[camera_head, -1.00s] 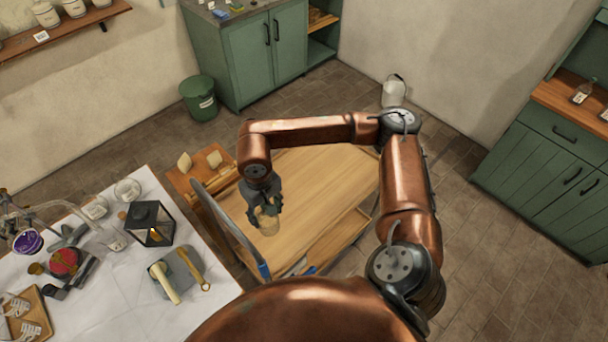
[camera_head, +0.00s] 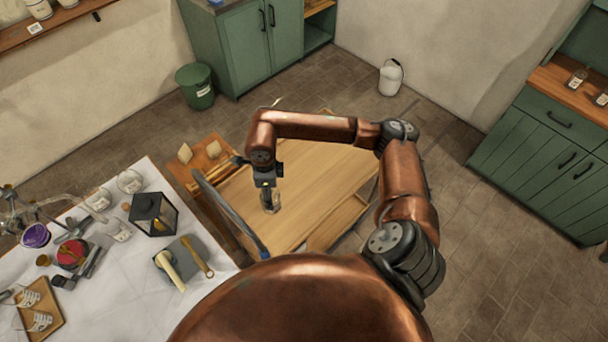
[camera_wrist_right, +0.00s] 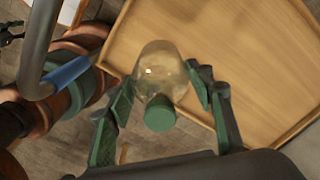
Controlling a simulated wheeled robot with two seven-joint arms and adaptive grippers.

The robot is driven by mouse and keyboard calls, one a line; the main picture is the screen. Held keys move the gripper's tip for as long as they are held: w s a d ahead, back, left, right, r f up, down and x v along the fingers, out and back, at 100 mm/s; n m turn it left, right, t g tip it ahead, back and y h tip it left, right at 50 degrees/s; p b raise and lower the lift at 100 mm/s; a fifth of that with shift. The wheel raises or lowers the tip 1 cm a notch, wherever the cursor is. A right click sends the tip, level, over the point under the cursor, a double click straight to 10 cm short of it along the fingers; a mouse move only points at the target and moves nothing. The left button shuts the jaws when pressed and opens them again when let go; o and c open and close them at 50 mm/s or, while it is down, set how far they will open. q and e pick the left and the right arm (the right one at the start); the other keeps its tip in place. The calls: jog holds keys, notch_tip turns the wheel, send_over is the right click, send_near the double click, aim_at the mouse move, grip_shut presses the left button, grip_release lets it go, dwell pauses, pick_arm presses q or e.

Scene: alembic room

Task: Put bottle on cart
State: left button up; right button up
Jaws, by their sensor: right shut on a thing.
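The bottle (camera_wrist_right: 160,75) is clear rounded glass with a green cap, and also shows small in the head view (camera_head: 275,203). My right gripper (camera_head: 270,198) is shut on it; in the right wrist view the green-padded fingers (camera_wrist_right: 165,98) stand on either side of it. The cart (camera_head: 325,180) has a light wooden top with a raised rim and a dark curved handle. The bottle is over the left part of the cart top. I cannot tell whether its base touches the wood. My left gripper does not show clearly in either view.
A white-covered table (camera_head: 100,290) with a lantern (camera_head: 153,213), a cutting board and glassware stands at left, close to the cart handle (camera_head: 228,212). A small wooden stool (camera_head: 205,160) adjoins the cart. Most of the cart top is bare.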

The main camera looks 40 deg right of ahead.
aim_at(276, 192)
jog(key=m, duration=0.3)
jog(key=d+m, duration=0.1)
jog(key=m, duration=0.1)
jog(key=shift+w+f+p, duration=0.1)
jog(key=shift+f+p, duration=0.2)
jog(key=shift+f, duration=0.1)
jog(key=m, duration=0.3)
jog(key=shift+d+f, duration=0.2)
jog(key=m, duration=0.3)
jog(key=d+m+p, duration=0.1)
jog(key=shift+f+m, duration=0.4)
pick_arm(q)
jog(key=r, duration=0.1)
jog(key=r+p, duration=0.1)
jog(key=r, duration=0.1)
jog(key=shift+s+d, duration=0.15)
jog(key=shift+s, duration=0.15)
pick_arm(e)
notch_tip(276, 192, down, 11)
jog(key=d+m, duration=0.1)
jog(key=m, duration=0.4)
jog(key=shift+d+m, duration=0.15)
jog(key=shift+m, duration=0.25)
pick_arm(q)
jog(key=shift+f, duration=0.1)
pick_arm(e)
jog(key=shift+f, duration=0.25)
jog(key=o, duration=1.5)
jog(key=shift+s, duration=0.2)
jog(key=shift+o, duration=0.2)
